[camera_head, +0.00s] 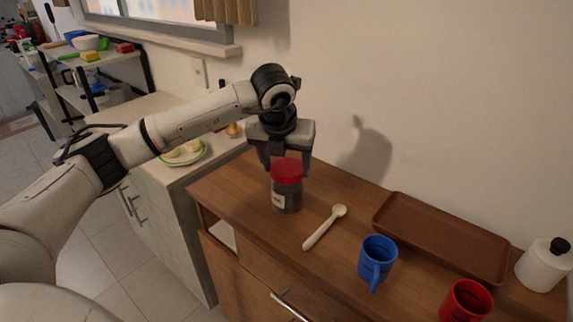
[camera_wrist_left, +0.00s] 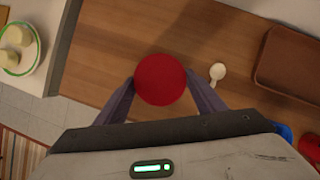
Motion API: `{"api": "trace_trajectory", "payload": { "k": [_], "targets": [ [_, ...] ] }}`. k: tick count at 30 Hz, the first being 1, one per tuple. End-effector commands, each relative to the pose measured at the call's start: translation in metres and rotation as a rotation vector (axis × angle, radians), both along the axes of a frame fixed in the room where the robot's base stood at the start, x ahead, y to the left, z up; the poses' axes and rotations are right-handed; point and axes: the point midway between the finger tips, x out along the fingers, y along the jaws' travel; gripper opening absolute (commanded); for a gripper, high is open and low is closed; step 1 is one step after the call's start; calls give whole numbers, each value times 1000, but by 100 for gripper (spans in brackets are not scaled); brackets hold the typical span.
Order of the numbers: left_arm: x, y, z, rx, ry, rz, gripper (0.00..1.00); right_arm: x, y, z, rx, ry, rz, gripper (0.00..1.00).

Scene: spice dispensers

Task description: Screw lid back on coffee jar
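The coffee jar (camera_head: 287,194) stands upright on the wooden counter, dark with a pale label. Its red lid (camera_head: 286,170) sits on top and looks level. I cannot tell whether the threads are engaged. In the left wrist view the lid (camera_wrist_left: 160,80) is a red disc that hides the jar below. My left gripper (camera_head: 287,165) reaches down over the jar. Its two fingers (camera_wrist_left: 160,82) meet opposite sides of the lid with no visible gap. My right gripper is in neither view.
A pale spoon (camera_head: 324,228) lies right of the jar. Beyond it are a blue mug (camera_head: 377,258), a brown tray (camera_head: 440,236), a red mug (camera_head: 466,301) and a white bottle (camera_head: 544,266). A plate (camera_head: 184,154) is on the left cabinet. The wall stands behind.

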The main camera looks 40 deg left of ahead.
Motion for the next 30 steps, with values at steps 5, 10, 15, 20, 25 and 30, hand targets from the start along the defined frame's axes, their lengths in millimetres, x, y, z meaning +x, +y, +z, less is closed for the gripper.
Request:
{"api": "trace_trajectory", "payload": {
  "k": [5, 10, 15, 20, 25, 30],
  "targets": [
    [0, -1, 0, -2, 0, -3, 31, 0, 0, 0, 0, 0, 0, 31],
    [0, 1, -3, -2, 0, -102, 31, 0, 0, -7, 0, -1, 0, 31],
    [0, 4, -3, -4, 1, -331, 31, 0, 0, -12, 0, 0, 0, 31],
    [0, 5, -2, -5, 1, -535, 31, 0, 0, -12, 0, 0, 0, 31],
    [0, 6, -1, -7, 1, -725, 31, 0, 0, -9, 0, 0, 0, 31],
    [0, 6, -2, -5, 1, -805, 31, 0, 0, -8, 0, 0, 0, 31]
  ]
}}
